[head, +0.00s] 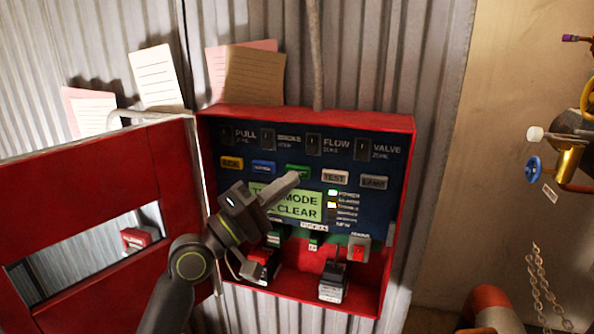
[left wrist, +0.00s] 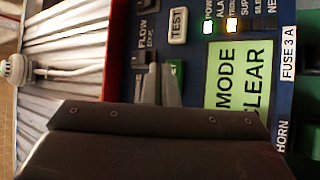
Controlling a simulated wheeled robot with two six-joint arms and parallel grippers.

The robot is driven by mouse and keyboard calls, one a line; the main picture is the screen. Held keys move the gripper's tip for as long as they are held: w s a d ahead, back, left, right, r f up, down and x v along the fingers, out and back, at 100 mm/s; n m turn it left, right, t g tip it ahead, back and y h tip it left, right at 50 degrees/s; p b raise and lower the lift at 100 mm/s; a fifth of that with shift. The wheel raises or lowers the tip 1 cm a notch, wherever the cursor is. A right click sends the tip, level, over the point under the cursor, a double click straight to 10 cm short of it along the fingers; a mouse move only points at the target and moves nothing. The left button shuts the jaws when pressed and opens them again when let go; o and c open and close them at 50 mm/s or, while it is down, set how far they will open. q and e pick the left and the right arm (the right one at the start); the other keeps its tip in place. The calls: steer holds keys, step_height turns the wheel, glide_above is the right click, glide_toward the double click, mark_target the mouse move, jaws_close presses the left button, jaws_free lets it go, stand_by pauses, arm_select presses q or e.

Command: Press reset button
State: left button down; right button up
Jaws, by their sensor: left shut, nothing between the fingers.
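A green button (head: 298,171) sits in the button row of the blue panel (head: 385,215), between a blue button and a white TEST button. Its label is too blurred or covered to read. My left gripper (head: 291,181) is shut and empty, its tip at the lower edge of the green button in the head view. In the left wrist view the shut fingertips (left wrist: 161,70) lie right beside the green button (left wrist: 177,72) and partly cover it. Whether they touch it I cannot tell. The right gripper is not in view.
The red box (head: 404,122) has its door (head: 100,155) swung open to the left. A lit green display (head: 298,206) reads MODE and CLEAR, partly hidden by my gripper. A yellow button (head: 231,163) and TEST button (head: 334,177) are close by. Pipes and a blue valve wheel (head: 534,169) stand right.

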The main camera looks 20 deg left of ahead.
arm_select(q)
steer(key=s+p, duration=0.2)
steer(key=s, duration=0.3)
stand_by(0.4)
steer(key=shift+f, duration=0.1)
stand_by(0.4)
